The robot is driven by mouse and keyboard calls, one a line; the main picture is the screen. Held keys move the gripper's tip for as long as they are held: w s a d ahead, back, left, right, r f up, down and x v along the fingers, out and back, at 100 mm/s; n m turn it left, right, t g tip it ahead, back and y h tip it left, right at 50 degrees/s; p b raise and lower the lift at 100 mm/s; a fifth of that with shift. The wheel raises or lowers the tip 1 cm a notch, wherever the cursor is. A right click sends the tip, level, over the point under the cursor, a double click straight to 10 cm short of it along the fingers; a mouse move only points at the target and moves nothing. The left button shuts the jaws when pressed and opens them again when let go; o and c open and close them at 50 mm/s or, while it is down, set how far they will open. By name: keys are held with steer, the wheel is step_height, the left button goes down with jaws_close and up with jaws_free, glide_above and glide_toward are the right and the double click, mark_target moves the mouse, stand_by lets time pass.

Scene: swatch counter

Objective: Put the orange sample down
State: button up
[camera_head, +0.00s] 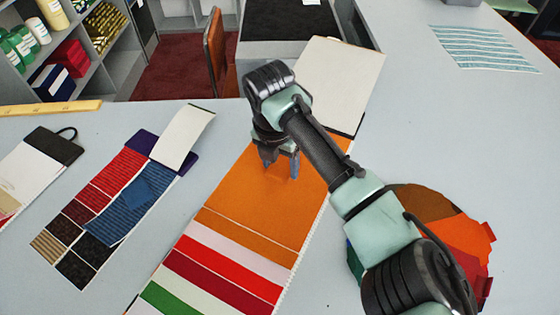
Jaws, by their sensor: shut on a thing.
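The orange sample (250,195) shows as a broad plain orange panel at the upper part of a long striped swatch strip on the counter. My gripper (280,166) points down over its upper part, with the fingers a little apart and orange showing between them. The gripper is shut on the orange sample. My wrist and arm cover the top edge of the orange area. I cannot tell how far the held part is raised off the counter.
A striped blue swatch card (130,195) lies to the left, a white card with a dark top (30,170) further left. A fan of colour swatches (465,245) lies right, partly behind my arm. A cream board (335,75) lies behind.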

mark_target(275, 175)
steer(key=shift+f, duration=0.1)
steer(key=o, duration=1.3)
steer(key=r, duration=0.4)
steer(key=s+r, duration=0.1)
steer(key=r, duration=0.3)
steer(key=a+r+b, duration=0.1)
steer(key=r, duration=0.3)
steer(key=shift+s+r, duration=0.1)
steer(key=shift+s, duration=0.15)
